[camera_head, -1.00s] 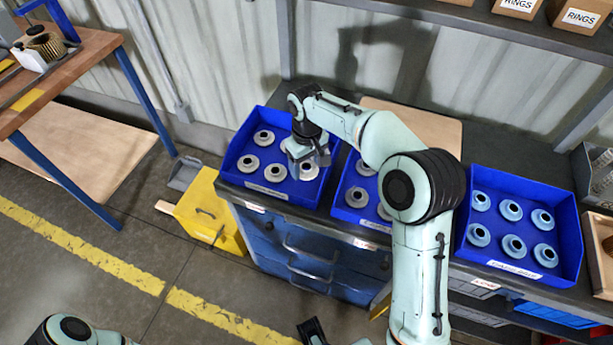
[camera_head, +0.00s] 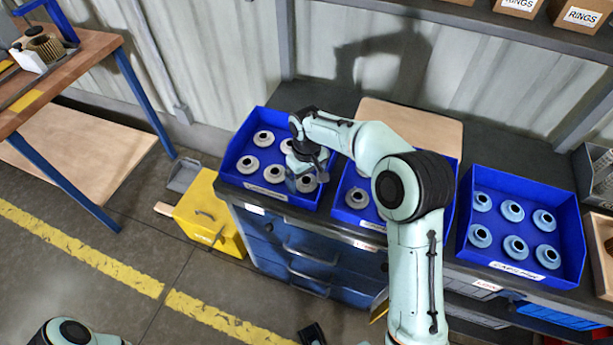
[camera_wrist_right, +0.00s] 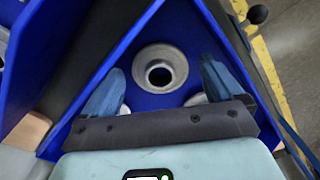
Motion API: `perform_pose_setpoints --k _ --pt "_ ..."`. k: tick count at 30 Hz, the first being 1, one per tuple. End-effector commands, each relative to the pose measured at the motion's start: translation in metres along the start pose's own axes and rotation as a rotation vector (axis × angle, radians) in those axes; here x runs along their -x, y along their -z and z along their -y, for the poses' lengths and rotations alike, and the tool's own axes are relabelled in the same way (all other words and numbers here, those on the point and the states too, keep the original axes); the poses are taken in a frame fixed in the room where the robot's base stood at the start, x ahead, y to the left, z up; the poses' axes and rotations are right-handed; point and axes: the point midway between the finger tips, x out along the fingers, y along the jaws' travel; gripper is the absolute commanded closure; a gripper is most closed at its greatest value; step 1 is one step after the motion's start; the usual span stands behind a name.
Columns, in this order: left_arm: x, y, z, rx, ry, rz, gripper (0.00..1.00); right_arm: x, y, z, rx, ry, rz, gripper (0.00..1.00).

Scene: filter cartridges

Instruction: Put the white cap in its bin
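Several white caps sit in the left blue bin (camera_head: 228,168); its label is too small to read. One white cap (camera_head: 306,184) lies at the bin's front right, under my right gripper (camera_head: 308,174). In the right wrist view, my gripper's two fingers (camera_wrist_right: 162,78) are apart with nothing pinched between them. A white cap (camera_wrist_right: 160,54) lies flat in the bin beyond the gap, and parts of other caps show beside the fingers. My left gripper is out of sight; only part of the left arm shows at the bottom left.
A middle blue bin (camera_head: 341,196) with pale caps is partly hidden by my right arm. A right blue bin (camera_head: 567,220) holds blue caps. A cardboard-coloured board (camera_head: 420,122) lies behind. A yellow box (camera_head: 208,212) stands on the floor to the left.

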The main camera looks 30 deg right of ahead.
Motion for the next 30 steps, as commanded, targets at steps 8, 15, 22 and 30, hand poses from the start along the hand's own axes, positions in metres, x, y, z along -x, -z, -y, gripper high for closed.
perform_pose_setpoints --k 8,15,22,30 --pt "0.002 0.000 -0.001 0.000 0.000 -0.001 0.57 0.007 0.000 0.000 0.000 0.000 -0.001 0.06" --pt "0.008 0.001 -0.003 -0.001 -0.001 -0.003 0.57 0.051 0.001 0.000 0.001 0.000 -0.005 0.06" --pt "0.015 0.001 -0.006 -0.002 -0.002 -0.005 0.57 0.099 0.001 0.000 0.001 0.000 -0.004 0.06" --pt "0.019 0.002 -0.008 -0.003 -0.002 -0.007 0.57 0.123 0.000 0.000 0.000 0.000 -0.001 0.06"
